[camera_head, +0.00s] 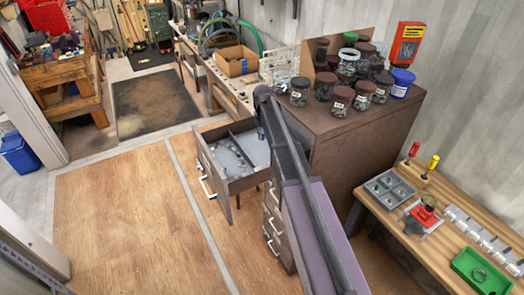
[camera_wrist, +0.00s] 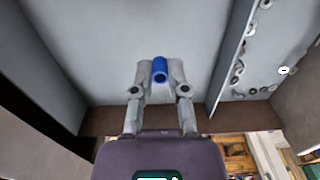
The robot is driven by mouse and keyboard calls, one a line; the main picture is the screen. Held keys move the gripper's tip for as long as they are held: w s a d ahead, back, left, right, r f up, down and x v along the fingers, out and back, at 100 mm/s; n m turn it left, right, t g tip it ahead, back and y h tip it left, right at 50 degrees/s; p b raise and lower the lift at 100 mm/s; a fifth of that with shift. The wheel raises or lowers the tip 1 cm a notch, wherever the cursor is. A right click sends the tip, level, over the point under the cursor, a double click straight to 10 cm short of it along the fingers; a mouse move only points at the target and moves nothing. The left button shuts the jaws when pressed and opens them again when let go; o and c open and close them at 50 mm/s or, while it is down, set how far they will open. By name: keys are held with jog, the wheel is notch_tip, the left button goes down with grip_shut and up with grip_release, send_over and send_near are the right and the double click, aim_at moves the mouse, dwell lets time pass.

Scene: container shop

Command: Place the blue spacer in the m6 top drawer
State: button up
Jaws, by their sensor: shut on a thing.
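The blue spacer (camera_wrist: 160,68) is a short blue tube, held between the fingertips of my gripper (camera_wrist: 160,78) in the wrist view. My gripper is shut on it. Below them is the grey floor of an open drawer's empty compartment, between a side wall and a divider (camera_wrist: 229,68). In the head view the open drawer (camera_head: 211,172) juts out from the brown cabinet, with a divider and small parts in its left compartment. My arm reaches over the drawer's right side there. Whether the spacer touches the floor I cannot tell.
Closed drawers (camera_head: 274,228) lie below the open one. Jars (camera_head: 340,103) crowd the cabinet top. A wooden bench (camera_head: 430,235) with a grey tray and a green tray (camera_head: 481,272) stands at right. The wooden floor (camera_head: 120,220) at left is clear.

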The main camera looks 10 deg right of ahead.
aim_at(263, 150)
jog(key=shift+f+b, duration=0.75)
jog(key=shift+f, duration=0.35)
jog(key=shift+f+b, duration=1.9)
jog(key=shift+f, duration=0.15)
jog(key=o, duration=0.6)
jog(key=shift+o, duration=0.2)
notch_tip(263, 150, up, 8)
jog(key=p, duration=0.7)
jog(key=shift+p, duration=0.3)
